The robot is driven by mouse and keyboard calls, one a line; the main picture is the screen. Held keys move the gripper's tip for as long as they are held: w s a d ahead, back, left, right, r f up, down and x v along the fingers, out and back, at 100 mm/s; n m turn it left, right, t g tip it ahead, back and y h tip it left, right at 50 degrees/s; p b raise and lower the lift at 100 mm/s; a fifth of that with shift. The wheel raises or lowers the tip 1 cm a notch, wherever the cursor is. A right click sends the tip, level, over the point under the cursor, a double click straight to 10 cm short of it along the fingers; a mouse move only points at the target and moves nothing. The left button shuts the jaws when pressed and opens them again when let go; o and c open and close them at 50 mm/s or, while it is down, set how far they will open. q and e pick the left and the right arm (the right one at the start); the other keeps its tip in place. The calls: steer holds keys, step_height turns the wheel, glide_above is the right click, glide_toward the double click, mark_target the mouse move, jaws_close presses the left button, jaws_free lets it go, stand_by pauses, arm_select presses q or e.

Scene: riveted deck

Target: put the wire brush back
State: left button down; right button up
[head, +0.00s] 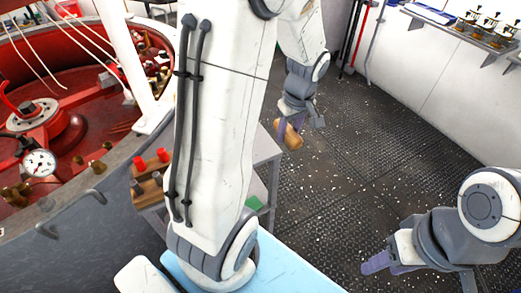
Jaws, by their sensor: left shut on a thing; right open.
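My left gripper (296,122) is at the upper middle of the head view, above the dark deck. It is shut on a tan, wood-coloured thing (291,136), which looks like the wire brush. Its bristles cannot be made out, and the fingers cover part of it. My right gripper (378,263), with purple fingers, is at the lower right over the deck, open and empty. No holder for the brush can be made out for sure.
A grey table (266,148) stands partly behind my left arm. A wooden block with red and dark pieces (150,172) is left of that arm. A red round machine (75,85) fills the left. A wall shelf (455,32) holds brass items. The deck (340,180) between is clear.

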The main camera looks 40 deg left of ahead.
arm_select(q)
steer(key=p, duration=0.2)
glide_above(261, 145)
step_height(261, 145, down, 7)
steer(key=shift+s+r, duration=0.1)
steer(key=shift+s, duration=0.05)
step_height(261, 145, down, 4)
steer(key=shift+r, duration=0.1)
steer(key=shift+f, duration=0.2)
steer(key=shift+c, duration=2)
jaws_free()
steer(key=shift+r, duration=0.1)
